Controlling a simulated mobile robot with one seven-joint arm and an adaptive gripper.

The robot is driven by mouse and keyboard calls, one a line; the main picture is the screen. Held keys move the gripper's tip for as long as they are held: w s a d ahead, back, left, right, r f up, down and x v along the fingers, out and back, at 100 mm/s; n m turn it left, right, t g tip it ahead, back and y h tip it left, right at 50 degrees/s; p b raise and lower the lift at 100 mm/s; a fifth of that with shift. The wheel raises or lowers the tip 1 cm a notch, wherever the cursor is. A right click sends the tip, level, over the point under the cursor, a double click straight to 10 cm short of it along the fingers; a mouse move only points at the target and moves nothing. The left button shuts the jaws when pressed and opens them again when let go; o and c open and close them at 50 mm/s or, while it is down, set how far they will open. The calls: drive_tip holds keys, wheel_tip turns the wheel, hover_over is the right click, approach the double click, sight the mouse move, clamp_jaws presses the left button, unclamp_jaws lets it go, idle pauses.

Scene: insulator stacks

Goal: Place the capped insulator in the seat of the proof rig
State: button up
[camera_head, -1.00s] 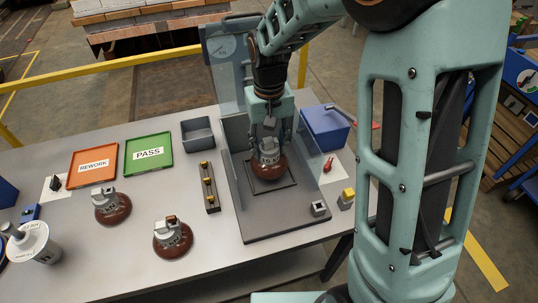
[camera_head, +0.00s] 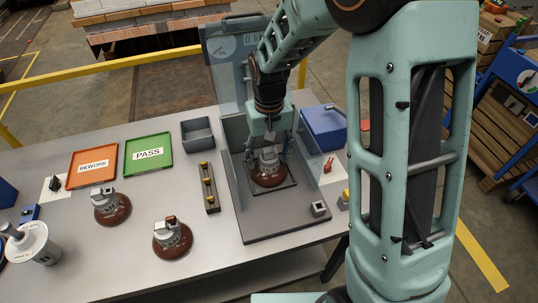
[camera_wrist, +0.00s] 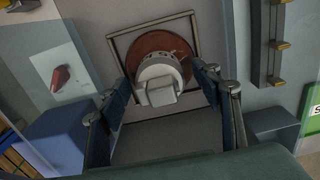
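A brown insulator with a grey metal cap (camera_head: 268,168) sits upright within the square seat frame (camera_head: 290,184) on the base of the proof rig (camera_head: 262,228). In the wrist view the insulator's brown disc (camera_wrist: 150,43) lies inside the frame (camera_wrist: 118,50), with its cap facing me. My gripper (camera_head: 267,145) is just above the insulator. Its two fingers, also in the wrist view (camera_wrist: 168,98), are spread wide on either side of the cap, with gaps visible. Part of the seat is hidden by the disc.
Two more insulators stand on the table, one at left (camera_head: 110,207) and one nearer the front (camera_head: 172,240). A strip with yellow-topped pegs (camera_head: 209,187) stands left of the rig. A blue box (camera_head: 324,128) and a red item (camera_head: 328,165) are at right. The rig's upright panels flank my arm.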

wheel_tip(320, 180, up, 12)
drive_tip(key=shift+r+p, duration=0.15)
drive_tip(key=shift+p, duration=0.25)
idle(0.6)
